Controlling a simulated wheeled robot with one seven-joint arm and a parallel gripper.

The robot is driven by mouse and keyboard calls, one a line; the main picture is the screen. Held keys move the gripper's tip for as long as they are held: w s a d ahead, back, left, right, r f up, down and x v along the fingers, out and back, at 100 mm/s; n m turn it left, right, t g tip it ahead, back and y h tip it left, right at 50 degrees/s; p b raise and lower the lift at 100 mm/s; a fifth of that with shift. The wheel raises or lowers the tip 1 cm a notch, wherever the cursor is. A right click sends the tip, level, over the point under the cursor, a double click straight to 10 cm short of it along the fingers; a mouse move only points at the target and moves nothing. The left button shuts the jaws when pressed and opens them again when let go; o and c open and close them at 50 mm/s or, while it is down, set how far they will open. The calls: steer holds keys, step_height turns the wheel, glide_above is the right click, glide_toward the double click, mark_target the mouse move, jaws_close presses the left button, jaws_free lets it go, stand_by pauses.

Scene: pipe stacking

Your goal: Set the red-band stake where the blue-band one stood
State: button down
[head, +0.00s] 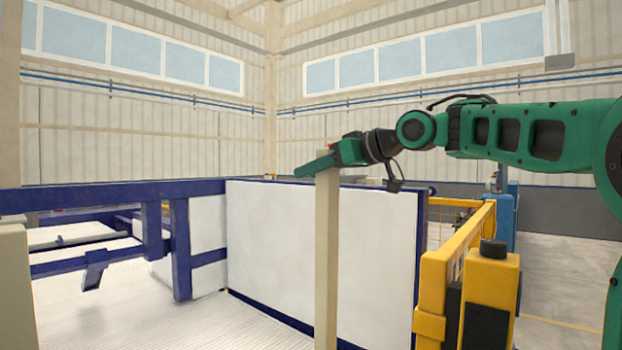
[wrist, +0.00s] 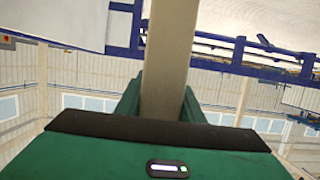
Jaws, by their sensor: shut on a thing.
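A long beige stake (head: 327,260) stands upright in the head view, its lower end cut off by the picture's bottom edge. A small red patch shows near its top beside my gripper, too small to tell whether it is the band. My gripper (head: 320,168) is shut on this stake near its upper end. In the wrist view the stake (wrist: 168,60) runs between the two green fingers (wrist: 163,100), with no band visible there. No blue-band stake can be made out in either view, and the place where it stood is not visible.
A large white panel (head: 380,250) with a blue frame stands behind the stake. A blue rail structure (head: 180,240) is at the left. A yellow guard (head: 490,285) with a black cap is at the lower right, below my arm. Open floor (head: 570,280) lies farther right.

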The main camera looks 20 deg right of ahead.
step_height(320, 180, up, 12)
steer(key=shift+f, duration=0.15)
stand_by(1.0)
steer(key=shift+a, duration=0.1)
stand_by(0.3)
